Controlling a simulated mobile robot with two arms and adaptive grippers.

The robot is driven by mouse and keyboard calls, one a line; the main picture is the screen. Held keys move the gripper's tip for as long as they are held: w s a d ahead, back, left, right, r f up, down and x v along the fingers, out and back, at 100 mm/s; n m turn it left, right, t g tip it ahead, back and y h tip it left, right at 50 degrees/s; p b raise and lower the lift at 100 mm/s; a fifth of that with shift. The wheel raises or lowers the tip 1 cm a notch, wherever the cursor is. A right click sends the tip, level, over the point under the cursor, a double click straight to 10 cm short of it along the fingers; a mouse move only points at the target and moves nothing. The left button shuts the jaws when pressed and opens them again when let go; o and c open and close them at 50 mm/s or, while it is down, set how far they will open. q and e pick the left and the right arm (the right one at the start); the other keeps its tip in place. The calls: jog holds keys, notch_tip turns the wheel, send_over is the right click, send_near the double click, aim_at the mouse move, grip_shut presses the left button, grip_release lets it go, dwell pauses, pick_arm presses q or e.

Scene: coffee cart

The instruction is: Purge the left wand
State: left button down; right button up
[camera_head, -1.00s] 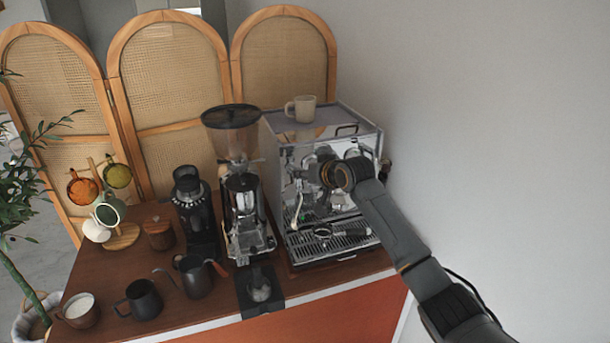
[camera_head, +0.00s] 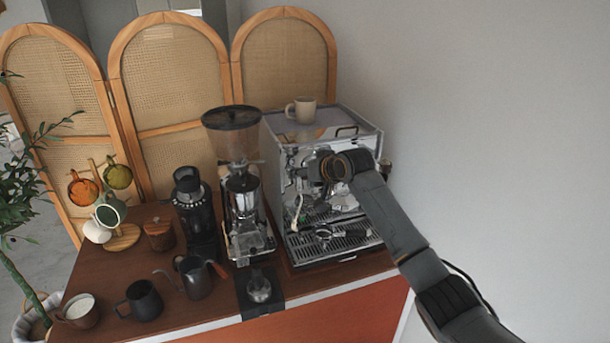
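The silver espresso machine (camera_head: 352,226) stands at the right end of the cart. Its left wand (camera_head: 298,208) hangs down at the left side of the front, above the drip tray (camera_head: 335,243). My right arm comes in from the lower right, and its wrist is in front of the upper front panel. My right gripper (camera_head: 318,170) is against the reflective front, to the right of and above the left wand. Its fingers are too small and dark to tell open from shut. I cannot tell whether it touches the machine. My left gripper is out of view.
A beige cup (camera_head: 301,110) stands on top of the machine. A coffee grinder (camera_head: 240,185) is close to its left. A dark pitcher (camera_head: 195,278), a black mug (camera_head: 143,300) and a tamper (camera_head: 259,290) stand along the front. A grey wall (camera_head: 490,130) is at the right.

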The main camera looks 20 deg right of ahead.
jog(key=v, duration=1.2)
dwell(1.4)
jog(key=f+b, duration=0.1)
jog(key=d+f+t+b, duration=0.1)
jog(key=f+b, duration=0.1)
jog(key=d+f+n+t+b, duration=0.1)
jog(key=shift+f, duration=0.4)
jog(key=shift+w+a+f+n+t+y+p, duration=0.3)
jog(key=shift+w+a+n+t, duration=0.45)
jog(key=shift+w, duration=0.9)
jog(key=shift+w+a+f+n+t+y+p, duration=0.1)
jog(key=shift+w+a+f+n+t+y, duration=0.45)
jog(key=shift+w, duration=1.1)
jog(key=shift+w+a+f+n+t+y+p, duration=0.2)
jog(key=shift+w+a+n+t, duration=0.45)
jog(key=shift+w+a, duration=0.7)
jog(key=shift+w+d, duration=0.25)
jog(key=shift+d, duration=0.05)
